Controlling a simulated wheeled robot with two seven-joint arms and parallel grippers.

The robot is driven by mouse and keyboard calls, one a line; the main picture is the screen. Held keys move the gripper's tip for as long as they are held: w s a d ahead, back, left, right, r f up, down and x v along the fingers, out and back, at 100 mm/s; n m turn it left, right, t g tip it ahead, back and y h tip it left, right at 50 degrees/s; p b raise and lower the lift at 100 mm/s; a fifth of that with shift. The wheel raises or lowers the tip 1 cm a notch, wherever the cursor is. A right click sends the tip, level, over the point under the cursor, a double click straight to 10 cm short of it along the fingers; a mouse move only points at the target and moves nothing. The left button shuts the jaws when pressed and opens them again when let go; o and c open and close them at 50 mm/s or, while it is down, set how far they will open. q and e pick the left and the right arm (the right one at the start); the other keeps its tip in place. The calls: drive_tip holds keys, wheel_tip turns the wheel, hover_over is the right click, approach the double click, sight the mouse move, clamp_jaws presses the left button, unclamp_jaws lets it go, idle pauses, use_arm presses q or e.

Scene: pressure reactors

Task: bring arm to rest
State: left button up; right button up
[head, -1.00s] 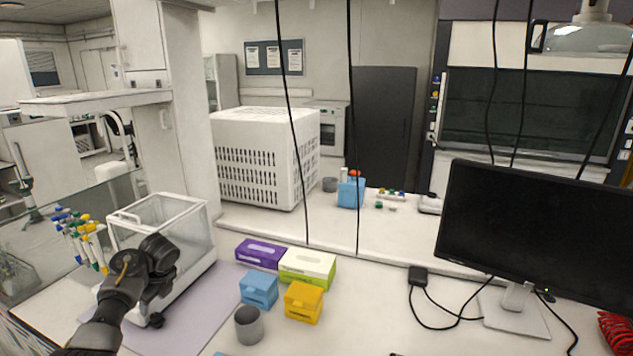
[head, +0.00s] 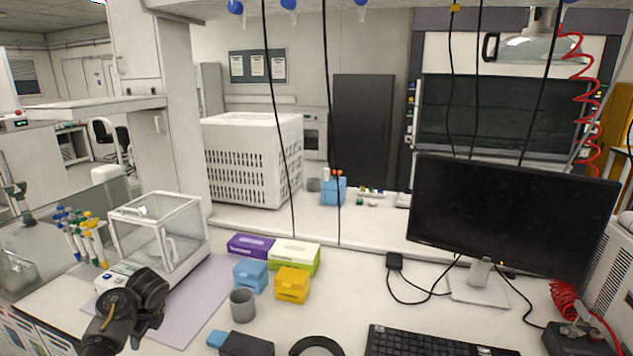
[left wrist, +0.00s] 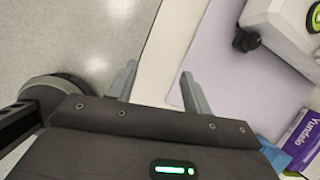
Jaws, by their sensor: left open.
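My left arm comes in at the lower left of the head view, dark and bent; its gripper fingers do not show clearly there. In the left wrist view my left gripper (left wrist: 158,88) is open, its two grey fingers apart with nothing between them. It hangs above the bench edge, with the pale floor on one side and the lilac mat (left wrist: 205,60) on the other. The mat also shows in the head view (head: 185,318). My right gripper is not in view.
A clear-walled balance (head: 160,235) stands by the arm, beside a rack of coloured pipettes (head: 82,238). Purple and green boxes (head: 293,255), blue and yellow boxes (head: 292,285) and a grey cup (head: 243,305) stand right of the mat. A monitor (head: 510,220) and keyboard (head: 430,343) are farther right.

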use_arm(q)
drive_tip(key=s+d+f+n+h, duration=0.1)
drive_tip(key=s+d+f+n, duration=0.3)
drive_tip(key=s, duration=0.3)
drive_tip(key=s+d+f+n+t, duration=0.1)
drive_tip(key=s+d+f, duration=0.4)
drive_tip(key=s, duration=0.1)
drive_tip(key=s+d+f+n+h, duration=0.1)
drive_tip(key=s+d+f+n, duration=0.3)
drive_tip(key=s, duration=0.3)
drive_tip(key=s+d+r+n+t+h, duration=0.1)
drive_tip(key=s+d+r+n, duration=0.25)
drive_tip(key=s, duration=0.75)
drive_tip(key=s+d+r+n+h, duration=0.2)
drive_tip(key=s+d+n, duration=0.3)
drive_tip(key=s, duration=0.5)
wheel_tip(320, 180, down, 31)
drive_tip(key=s+g+b, duration=0.1)
drive_tip(key=s+b, duration=0.1)
drive_tip(key=b, duration=0.2)
drive_tip(key=s+a+f+g+b, duration=0.1)
drive_tip(key=s+a+f+b, duration=0.1)
drive_tip(key=s+f, duration=1.4)
drive_tip(key=shift+a+f+m+y, duration=0.25)
drive_tip(key=shift+a+m+y, duration=0.05)
drive_tip(key=shift+a+m, duration=0.15)
